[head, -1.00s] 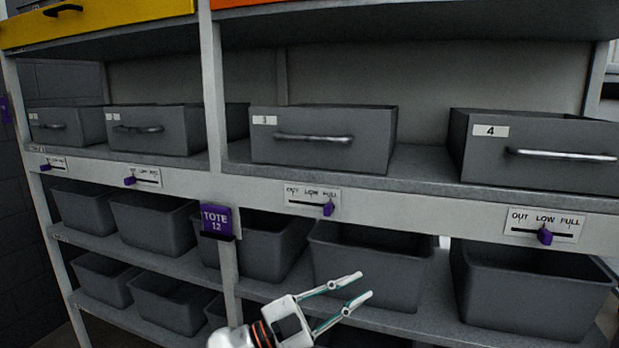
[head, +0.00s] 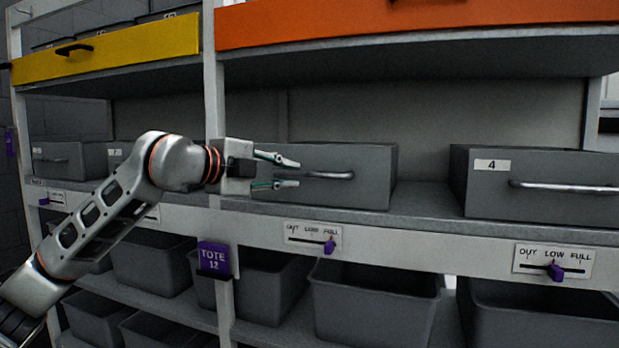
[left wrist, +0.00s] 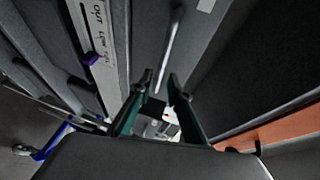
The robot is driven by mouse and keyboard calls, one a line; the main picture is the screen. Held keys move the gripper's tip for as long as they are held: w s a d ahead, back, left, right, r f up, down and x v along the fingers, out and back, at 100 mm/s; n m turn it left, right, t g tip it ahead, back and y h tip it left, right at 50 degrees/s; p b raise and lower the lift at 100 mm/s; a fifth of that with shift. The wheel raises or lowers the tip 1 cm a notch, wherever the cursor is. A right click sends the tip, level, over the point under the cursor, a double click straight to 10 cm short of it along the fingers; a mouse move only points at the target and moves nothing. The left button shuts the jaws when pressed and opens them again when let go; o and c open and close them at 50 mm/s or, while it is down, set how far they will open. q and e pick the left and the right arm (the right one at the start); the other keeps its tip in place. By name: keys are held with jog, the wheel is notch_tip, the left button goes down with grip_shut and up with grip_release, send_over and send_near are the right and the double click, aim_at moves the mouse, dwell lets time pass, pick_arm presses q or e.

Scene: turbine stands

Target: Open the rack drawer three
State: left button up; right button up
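The grey drawer three (head: 370,170) sits on the rack's upper shelf, with a horizontal silver bar handle (head: 335,175) on its front. In the head view my left arm covers its left part and number label. My left gripper (head: 297,174) is in front of the drawer at the handle's left end, with its two fingers apart and empty. In the left wrist view the handle (left wrist: 171,45) lies just beyond the open fingertips (left wrist: 163,84). Whether a finger touches it cannot be told. My right gripper is not in view.
Drawer four (head: 540,180) stands to the right on the same shelf. Below are sliding level labels (head: 312,236), a purple tote sign (head: 214,258) and grey bins (head: 375,300). An orange panel (head: 420,22) and a yellow panel (head: 110,50) run above.

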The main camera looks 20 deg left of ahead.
aim_at(307, 175)
pick_arm(q)
jog(key=x, duration=0.4)
jog(key=p+x, duration=0.1)
jog(key=x, duration=0.2)
jog(key=shift+w+r, duration=0.15)
jog(key=shift+w, duration=0.3)
grip_shut()
